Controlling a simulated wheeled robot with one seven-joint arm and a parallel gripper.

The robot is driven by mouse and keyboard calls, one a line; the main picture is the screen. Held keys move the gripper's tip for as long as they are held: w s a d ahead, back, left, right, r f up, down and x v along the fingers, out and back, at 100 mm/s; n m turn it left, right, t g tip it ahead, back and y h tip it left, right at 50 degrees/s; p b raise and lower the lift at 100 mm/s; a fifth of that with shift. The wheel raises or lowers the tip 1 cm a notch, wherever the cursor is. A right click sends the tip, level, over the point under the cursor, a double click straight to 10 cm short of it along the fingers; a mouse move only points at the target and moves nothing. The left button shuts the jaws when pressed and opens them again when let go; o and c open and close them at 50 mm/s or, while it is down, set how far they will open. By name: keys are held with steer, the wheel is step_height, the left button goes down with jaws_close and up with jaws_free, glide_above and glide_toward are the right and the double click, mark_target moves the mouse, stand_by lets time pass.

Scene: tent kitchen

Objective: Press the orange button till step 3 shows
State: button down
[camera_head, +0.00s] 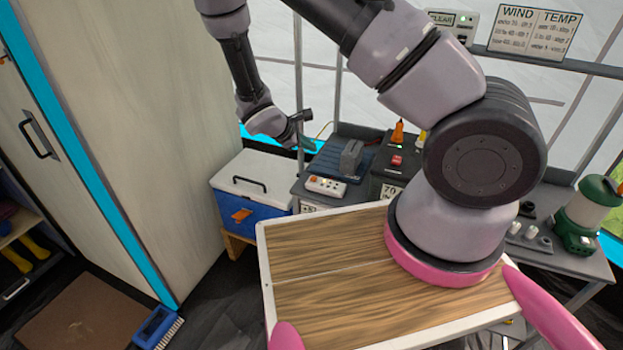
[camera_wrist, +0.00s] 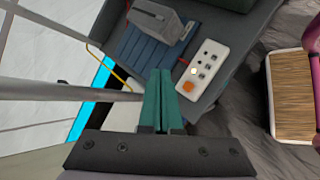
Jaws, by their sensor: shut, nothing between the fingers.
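A white control panel (camera_wrist: 212,57) lies on a grey work surface, with an orange button (camera_wrist: 188,87) at its near end. Beside the button is a bright, whitish round spot, and several dark round or square marks run along the panel. No readable step number shows. The panel also shows in the head view (camera_head: 326,186), small, near the blue cooler. My gripper (camera_wrist: 159,72) has teal fingers, shut and empty, left of the orange button and apart from it in the picture. In the head view my gripper (camera_head: 303,128) is above and left of the panel; its height over it is hard to judge.
A grey device (camera_head: 351,156) stands on a dark blue mat behind the panel. A dark box with a red button (camera_head: 396,160) is to the right. A blue cooler (camera_head: 250,188) stands left. A yellow cable (camera_wrist: 112,68) lies near the fingers.

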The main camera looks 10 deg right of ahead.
mark_target(310, 179)
steer(key=shift+d+f, duration=0.1)
steer(key=shift+f, duration=4.25)
steer(key=shift+f, duration=0.1)
steer(key=shift+f, duration=0.3)
steer(key=shift+f, duration=0.45)
steer(key=shift+r, duration=0.9)
steer(key=shift+r, duration=2.5)
